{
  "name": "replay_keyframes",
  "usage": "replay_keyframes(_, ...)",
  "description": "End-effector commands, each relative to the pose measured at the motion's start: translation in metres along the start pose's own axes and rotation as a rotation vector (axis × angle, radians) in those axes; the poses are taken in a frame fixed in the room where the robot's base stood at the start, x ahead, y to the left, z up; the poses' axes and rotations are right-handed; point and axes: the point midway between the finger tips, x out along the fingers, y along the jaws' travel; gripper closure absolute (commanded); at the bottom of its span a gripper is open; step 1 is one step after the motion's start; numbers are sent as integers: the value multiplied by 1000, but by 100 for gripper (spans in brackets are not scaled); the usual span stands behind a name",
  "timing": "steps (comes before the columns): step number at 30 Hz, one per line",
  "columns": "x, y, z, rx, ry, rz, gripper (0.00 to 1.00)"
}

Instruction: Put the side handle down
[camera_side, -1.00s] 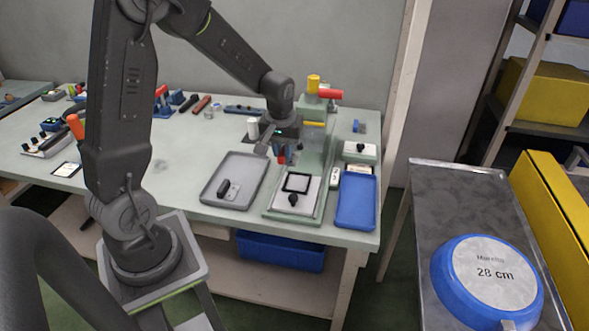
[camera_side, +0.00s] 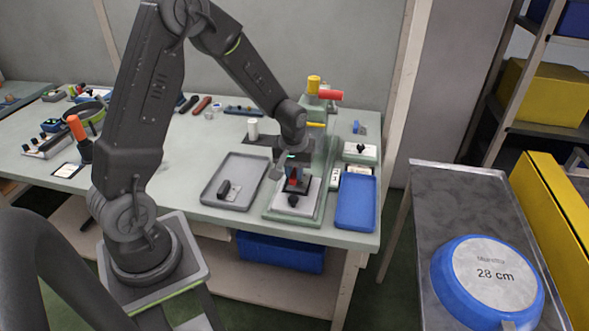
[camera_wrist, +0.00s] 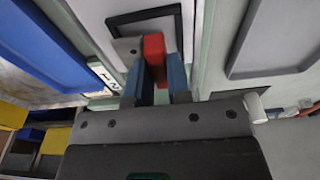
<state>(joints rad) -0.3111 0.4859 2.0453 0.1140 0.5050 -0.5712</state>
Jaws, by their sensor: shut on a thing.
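My gripper (camera_side: 295,184) has blue fingers and is shut on a red handle (camera_side: 293,181), which I take to be the side handle. In the wrist view the red handle (camera_wrist: 154,48) sits between the fingertips (camera_wrist: 156,72), with a small grey plate (camera_wrist: 127,48) beside it. My gripper is over the pale plate of the green fixture (camera_side: 322,205), at the square black frame (camera_wrist: 118,20). My gripper hides most of that frame in the side view. I cannot tell whether the handle touches the plate.
A grey tray (camera_side: 252,170) with a dark handle piece (camera_side: 224,188) stands left of the fixture. A blue tray (camera_side: 356,205) is close on its right. The press column with a red lever (camera_side: 330,95) rises behind.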

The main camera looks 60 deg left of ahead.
Motion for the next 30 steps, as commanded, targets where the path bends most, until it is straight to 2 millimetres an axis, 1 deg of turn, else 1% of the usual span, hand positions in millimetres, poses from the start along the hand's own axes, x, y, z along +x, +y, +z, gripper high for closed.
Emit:
replay_keyframes(11,9,0,1,0,-1,0,100)
replay_keyframes(12,9,0,1,0,-1,0,81)
replay_keyframes(20,9,0,1,0,-1,0,57)
replay_keyframes(27,8,0,1,0,0,0,57)
replay_keyframes(30,2,0,0,0,2,1,57)
